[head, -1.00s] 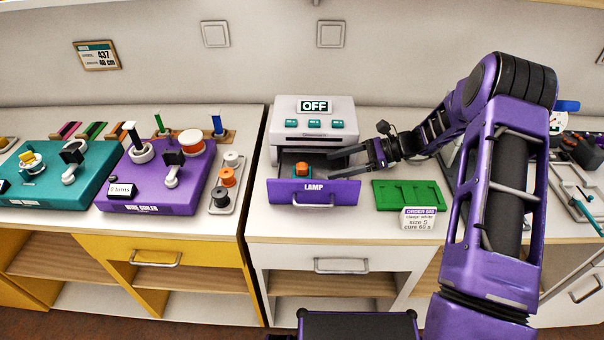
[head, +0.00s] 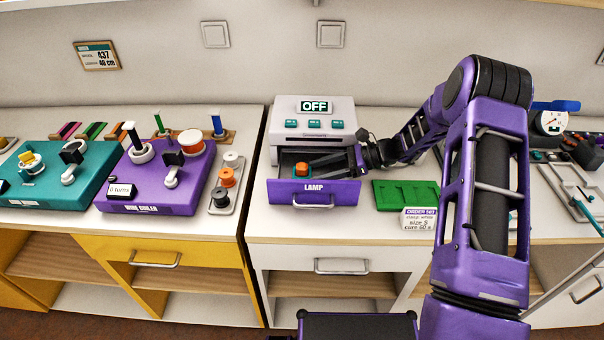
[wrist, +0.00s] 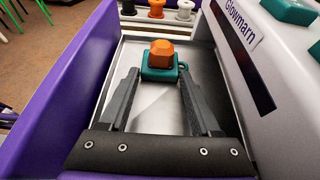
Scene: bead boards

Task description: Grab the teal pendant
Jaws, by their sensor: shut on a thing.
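The teal pendant (wrist: 157,72) lies in the lamp's open drawer, with a faceted orange piece (wrist: 161,51) on top and a small loop at its right side. In the head view the orange piece (head: 302,169) shows, while little of the teal can be made out. My gripper (wrist: 158,75) reaches into the drawer, its two fingertips at either side of the teal pendant, shut on it. In the head view my gripper (head: 313,168) comes in from the right, low over the drawer floor.
The drawer's purple front (head: 314,192) and the white lamp housing (head: 345,112), reading OFF, flank my gripper closely. A green tray (head: 407,194) and an order card (head: 419,219) stand right of the drawer. A spool rack (head: 222,203) and a purple board (head: 190,192) are left.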

